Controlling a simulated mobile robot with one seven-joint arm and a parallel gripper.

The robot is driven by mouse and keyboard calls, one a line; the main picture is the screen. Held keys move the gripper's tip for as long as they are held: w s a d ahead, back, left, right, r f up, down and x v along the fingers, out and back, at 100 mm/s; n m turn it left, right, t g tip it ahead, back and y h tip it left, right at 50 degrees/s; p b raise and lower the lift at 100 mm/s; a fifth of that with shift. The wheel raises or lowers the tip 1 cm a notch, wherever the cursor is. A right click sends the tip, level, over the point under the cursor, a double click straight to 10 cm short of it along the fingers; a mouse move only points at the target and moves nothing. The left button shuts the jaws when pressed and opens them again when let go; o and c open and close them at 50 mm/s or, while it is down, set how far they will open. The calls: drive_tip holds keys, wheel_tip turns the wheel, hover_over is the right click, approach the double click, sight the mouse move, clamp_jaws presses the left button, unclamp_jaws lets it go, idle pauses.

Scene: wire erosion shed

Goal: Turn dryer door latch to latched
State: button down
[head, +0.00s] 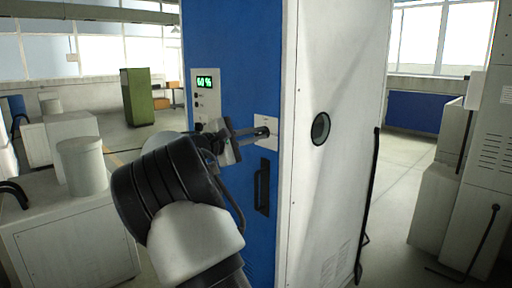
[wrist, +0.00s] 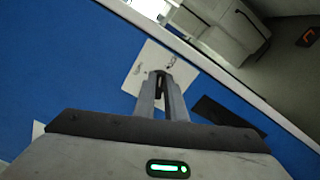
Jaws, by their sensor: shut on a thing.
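The dryer (head: 320,60) is a tall cabinet with a blue door (head: 240,80) and a white side. The latch sits on a small white plate (head: 267,122) near the door's right edge; the plate also shows in the wrist view (wrist: 150,62). My gripper (head: 262,132) reaches the plate from the left, and its fingers are shut on the dark latch. In the wrist view my gripper (wrist: 161,78) has its fingertips close together over the plate. The fingers hide most of the latch, so I cannot tell its angle.
A black door handle (head: 263,187) is just below the plate. A panel with a green display (head: 205,82) is to its left. A white canister (head: 82,165) stands on a white cabinet at left. A green cabinet (head: 137,97) stands farther back. Open floor (head: 405,190) lies right of the dryer.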

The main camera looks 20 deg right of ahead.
drive_tip(key=shift+f+m+b, duration=0.2)
drive_tip(key=shift+m+b, duration=0.95)
drive_tip(key=shift+b, duration=0.15)
drive_tip(key=shift+f+m+b, duration=0.15)
drive_tip(key=shift+m+b, duration=1)
drive_tip(key=shift+b, duration=0.15)
drive_tip(key=shift+r, duration=0.1)
drive_tip(key=c, duration=1.8)
unclamp_jaws()
drive_tip(key=shift+s, duration=0.1)
drive_tip(key=p+v, duration=0.2)
drive_tip(key=v, duration=1.5)
drive_tip(key=shift+a, duration=0.2)
